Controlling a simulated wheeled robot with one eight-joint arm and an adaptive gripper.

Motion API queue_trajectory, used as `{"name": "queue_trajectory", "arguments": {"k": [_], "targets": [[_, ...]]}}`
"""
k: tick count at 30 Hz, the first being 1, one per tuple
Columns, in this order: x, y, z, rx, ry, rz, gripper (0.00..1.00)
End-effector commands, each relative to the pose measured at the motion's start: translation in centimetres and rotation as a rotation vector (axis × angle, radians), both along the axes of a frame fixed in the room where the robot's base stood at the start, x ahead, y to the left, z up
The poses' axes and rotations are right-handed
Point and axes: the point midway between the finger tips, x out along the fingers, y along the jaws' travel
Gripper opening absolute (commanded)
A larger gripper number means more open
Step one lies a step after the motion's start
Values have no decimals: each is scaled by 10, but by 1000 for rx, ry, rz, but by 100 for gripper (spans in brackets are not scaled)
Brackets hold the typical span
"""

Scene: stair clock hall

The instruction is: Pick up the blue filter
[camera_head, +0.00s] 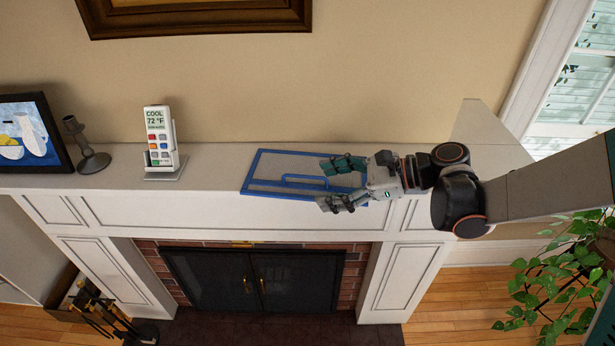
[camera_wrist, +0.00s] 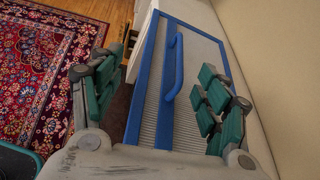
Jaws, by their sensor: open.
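The blue filter (camera_head: 270,170) is a flat grey panel with a blue frame and a raised blue handle (camera_head: 303,181). It lies on the white mantel shelf above the fireplace. My gripper (camera_head: 337,184) is open over the filter's right end, its fingers pointing left along the shelf toward the handle. In the wrist view the filter (camera_wrist: 197,62) lies between and beyond the two spread fingers (camera_wrist: 158,90), and the blue handle (camera_wrist: 174,66) stands ahead. The fingers hold nothing. Whether they touch the panel I cannot tell. The filter's near right part is partly hidden by my gripper.
On the mantel (camera_head: 215,172) left of the filter stand a white remote in a holder (camera_head: 160,140), a dark candlestick (camera_head: 88,150) and a framed picture (camera_head: 30,138). The wall (camera_head: 250,90) rises close behind. A leafy plant (camera_head: 560,275) is at lower right.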

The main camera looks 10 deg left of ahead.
Motion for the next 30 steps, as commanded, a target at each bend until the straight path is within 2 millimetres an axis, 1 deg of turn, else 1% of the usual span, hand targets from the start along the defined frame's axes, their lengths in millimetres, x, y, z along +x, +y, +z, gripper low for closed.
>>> {"name": "queue_trajectory", "arguments": {"k": [6,9,13,19,20,21,23,24,26,30], "targets": [[-1,32,-3,0,0,5,69],[-1,42,-8,-1,0,3,69],[-1,48,-10,0,-1,0,69],[-1,48,-10,0,-1,0,69],[0,48,-10,0,-1,0,62],[0,48,-10,0,-1,0,53],[0,47,-10,0,-1,0,40],[-1,47,-10,-1,-1,0,31],[-1,47,-10,-1,-1,0,18],[-1,47,-11,-2,-1,1,17]]}}
